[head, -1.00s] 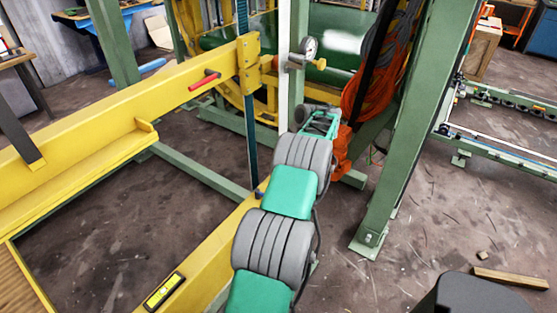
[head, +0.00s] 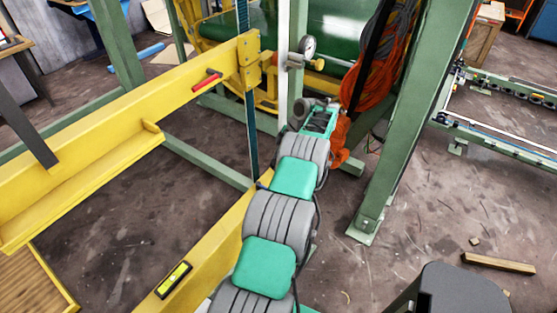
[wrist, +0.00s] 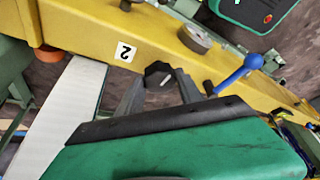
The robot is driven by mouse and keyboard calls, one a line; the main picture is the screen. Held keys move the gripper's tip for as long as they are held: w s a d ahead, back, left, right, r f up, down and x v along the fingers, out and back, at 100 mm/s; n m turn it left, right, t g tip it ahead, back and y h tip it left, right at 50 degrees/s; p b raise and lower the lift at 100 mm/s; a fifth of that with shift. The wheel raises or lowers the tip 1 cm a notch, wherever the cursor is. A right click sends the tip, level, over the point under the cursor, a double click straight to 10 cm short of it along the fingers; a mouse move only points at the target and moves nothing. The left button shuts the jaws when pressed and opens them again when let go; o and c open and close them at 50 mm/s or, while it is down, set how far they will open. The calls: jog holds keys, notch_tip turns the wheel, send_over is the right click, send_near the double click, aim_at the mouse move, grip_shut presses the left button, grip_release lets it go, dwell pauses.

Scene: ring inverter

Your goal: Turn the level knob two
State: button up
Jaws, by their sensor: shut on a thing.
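In the wrist view, a black level knob (wrist: 157,70) with a pale mark stands on a yellow beam (wrist: 85,30). A white label reading "2" (wrist: 125,51) is on the beam just left of it. My gripper (wrist: 160,84) has a grey finger on either side of the knob and is shut on it. In the head view my green and grey arm reaches toward the machine; the knob and the fingertips cannot be made out there.
The head view shows a yellow frame (head: 130,90), a green post (head: 410,120), orange cables (head: 362,85) and a wood block (head: 498,263).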

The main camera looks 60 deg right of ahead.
aim_at(274, 163)
jog(key=o, duration=1.3)
jog(key=shift+o, duration=0.2)
jog(key=shift+r, duration=0.1)
notch_tip(274, 163, up, 2)
jog(key=shift+r+p, duration=0.2)
jog(key=shift+p, duration=0.3)
jog(key=shift+s+a+r+b, duration=0.1)
jog(key=shift+r+b, duration=0.1)
jog(key=shift+b, duration=0.35)
jog(key=s+a+r+b, duration=0.6)
jog(key=a+r, duration=0.4)
jog(key=a, duration=0.2)
jog(key=shift+a+b, duration=0.25)
jog(key=shift+b, duration=0.6)
